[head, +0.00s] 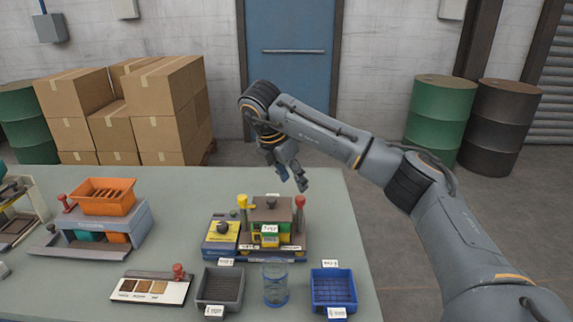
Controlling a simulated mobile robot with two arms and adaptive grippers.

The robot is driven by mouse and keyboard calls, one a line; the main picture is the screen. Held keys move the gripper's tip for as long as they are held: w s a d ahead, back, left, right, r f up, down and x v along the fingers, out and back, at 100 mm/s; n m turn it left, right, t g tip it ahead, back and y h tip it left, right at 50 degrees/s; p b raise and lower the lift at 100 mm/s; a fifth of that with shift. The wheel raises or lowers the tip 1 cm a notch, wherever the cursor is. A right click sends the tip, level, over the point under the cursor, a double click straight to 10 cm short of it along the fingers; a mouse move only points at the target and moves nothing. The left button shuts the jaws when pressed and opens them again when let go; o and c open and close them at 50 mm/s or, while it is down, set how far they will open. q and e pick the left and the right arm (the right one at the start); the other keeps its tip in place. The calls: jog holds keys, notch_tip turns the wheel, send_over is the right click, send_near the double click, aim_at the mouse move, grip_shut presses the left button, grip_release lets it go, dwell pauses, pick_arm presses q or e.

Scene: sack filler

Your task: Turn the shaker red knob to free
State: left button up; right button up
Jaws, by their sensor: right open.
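A grey machine (100,230) with an orange slotted tray (103,196) on top stands on the left of the table; it looks like the shaker. A red knob (67,203) stands upright at its left side. Its setting is too small to read. My right gripper (291,180) is open and empty, pointing down above the back of the table, behind the central machine. It is well to the right of the red knob and touches nothing. My left gripper is not in view.
The central machine (270,225) has a yellow and a red-topped post. In front are a dark tray (219,287), a clear jar (275,285) and a blue tray (334,290). A sample board (150,288) has another red knob. Table between the machines is clear.

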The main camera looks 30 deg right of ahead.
jog(key=shift+v, duration=2.65)
jog(key=shift+f, duration=0.1)
